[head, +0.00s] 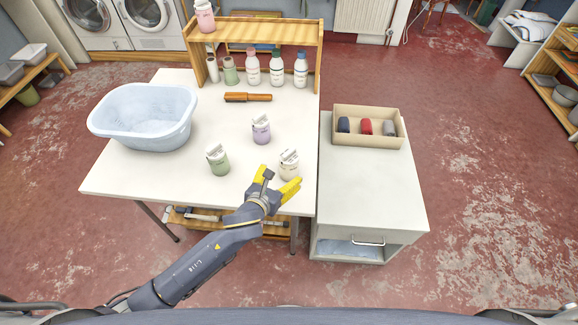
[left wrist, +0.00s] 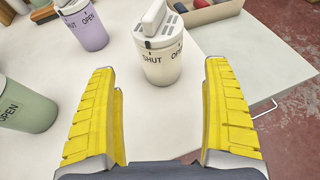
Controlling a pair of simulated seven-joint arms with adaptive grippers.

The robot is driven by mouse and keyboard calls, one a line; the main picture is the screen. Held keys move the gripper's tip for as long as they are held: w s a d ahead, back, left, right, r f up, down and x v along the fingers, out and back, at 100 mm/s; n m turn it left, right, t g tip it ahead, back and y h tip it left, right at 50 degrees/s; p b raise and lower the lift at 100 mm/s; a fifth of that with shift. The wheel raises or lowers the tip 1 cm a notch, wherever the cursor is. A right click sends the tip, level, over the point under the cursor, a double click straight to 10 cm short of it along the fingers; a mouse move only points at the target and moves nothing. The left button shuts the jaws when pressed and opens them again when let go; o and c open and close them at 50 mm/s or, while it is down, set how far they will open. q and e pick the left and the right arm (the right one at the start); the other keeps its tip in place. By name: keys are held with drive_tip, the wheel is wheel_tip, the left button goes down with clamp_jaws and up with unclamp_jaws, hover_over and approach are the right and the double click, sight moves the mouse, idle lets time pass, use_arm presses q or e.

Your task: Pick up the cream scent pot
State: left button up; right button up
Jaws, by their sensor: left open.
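The cream scent pot (head: 289,167) stands upright near the front right corner of the white table (head: 130,178). In the left wrist view the cream pot (left wrist: 159,62) has a white slotted lid with a raised bar, and "SHUT" is marked on its front. My left gripper (head: 276,184) is open, with its yellow fingers just in front of the pot, and nothing is between them. In the left wrist view the pot is ahead of the open fingers (left wrist: 160,112), centred between them and apart from both. My right gripper is not in view.
A green pot (head: 218,162) and a purple pot (head: 261,130) stand left of and behind the cream one. A brush (head: 248,97), a blue basin (head: 143,130) and a shelf (head: 262,30) with bottles are farther back. A cabinet (head: 365,190) with a tray (head: 350,110) adjoins on the right.

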use_arm(q)
drive_tip(key=shift+x, duration=4.35)
drive_tip(key=shift+f, duration=0.15)
drive_tip(key=c, duration=1.3)
